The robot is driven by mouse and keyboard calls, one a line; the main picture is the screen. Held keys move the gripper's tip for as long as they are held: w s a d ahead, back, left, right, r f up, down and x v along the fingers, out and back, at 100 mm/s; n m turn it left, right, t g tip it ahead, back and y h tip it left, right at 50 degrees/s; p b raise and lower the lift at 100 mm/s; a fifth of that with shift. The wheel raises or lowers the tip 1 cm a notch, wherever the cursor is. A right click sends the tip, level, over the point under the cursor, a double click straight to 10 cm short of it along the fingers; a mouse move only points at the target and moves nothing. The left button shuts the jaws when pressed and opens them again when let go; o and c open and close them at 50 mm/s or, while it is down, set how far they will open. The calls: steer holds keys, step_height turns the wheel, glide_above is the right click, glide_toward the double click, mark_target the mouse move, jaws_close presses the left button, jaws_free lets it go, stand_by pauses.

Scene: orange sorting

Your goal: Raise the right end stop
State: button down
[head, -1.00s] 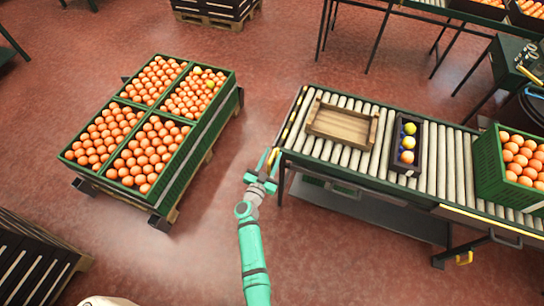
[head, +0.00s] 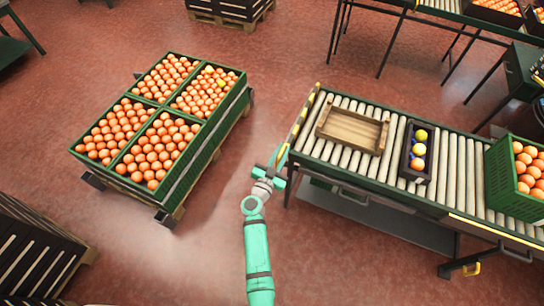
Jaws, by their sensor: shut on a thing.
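A black-and-yellow striped bar, the end stop (head: 303,118), runs across the left end of the roller conveyor (head: 462,165). It stands slightly above the rollers. My gripper (head: 280,157) is at the bar's near end, beside the conveyor's front left corner. It is shut on the bar, though the fingertips are small and the exact contact is hard to see.
On the rollers are an empty wooden tray (head: 325,128), a dark crate (head: 408,133) with a few balls, and a green crate (head: 499,185) of oranges. Full green crates (head: 187,160) stand on a pallet at left. Open floor lies between.

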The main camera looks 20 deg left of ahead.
steer(key=shift+a+r, duration=0.2)
steer(key=shift+r, duration=1.2)
steer(key=c, duration=1.7)
jaws_free()
steer(key=shift+r, duration=0.1)
steer(key=shift+d, duration=0.1)
steer(key=shift+s+f, duration=0.2)
steer(key=shift+s, duration=0.35)
steer(key=s, duration=0.3)
steer(key=s+a, duration=0.1)
steer(key=s, duration=0.5)
steer(key=shift+s+a, duration=0.2)
steer(key=shift+s, duration=0.15)
steer(key=shift+r, duration=0.1)
